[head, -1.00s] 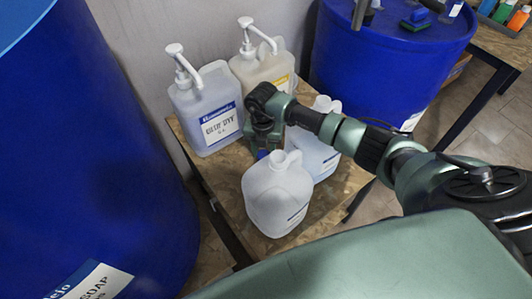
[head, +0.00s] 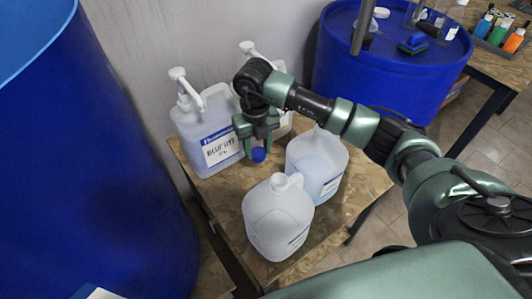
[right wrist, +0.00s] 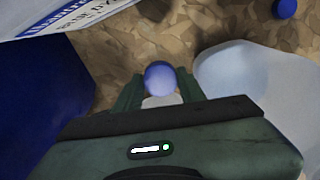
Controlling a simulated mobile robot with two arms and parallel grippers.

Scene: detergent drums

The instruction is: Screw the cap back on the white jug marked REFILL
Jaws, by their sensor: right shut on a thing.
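Two white capless jugs stand on the wooden table: a front one (head: 277,222) with an open neck, and a second one (head: 318,165) behind it to the right. Their labels are too small to read, so I cannot tell which says REFILL. My right gripper (head: 258,150) is shut on a blue cap (head: 258,155), left of the second jug and in front of the pump jugs. In the right wrist view the cap (right wrist: 160,77) sits between the fingers, with a pale jug (right wrist: 250,75) to the right. My left gripper is out of view.
A pump jug labelled BLUE DYE (head: 208,130) stands close left of my gripper; another pump jug (head: 282,125) is partly hidden behind it. Another blue cap (right wrist: 285,8) lies on the table (head: 225,200). Blue drums stand at left (head: 90,180) and back right (head: 385,80).

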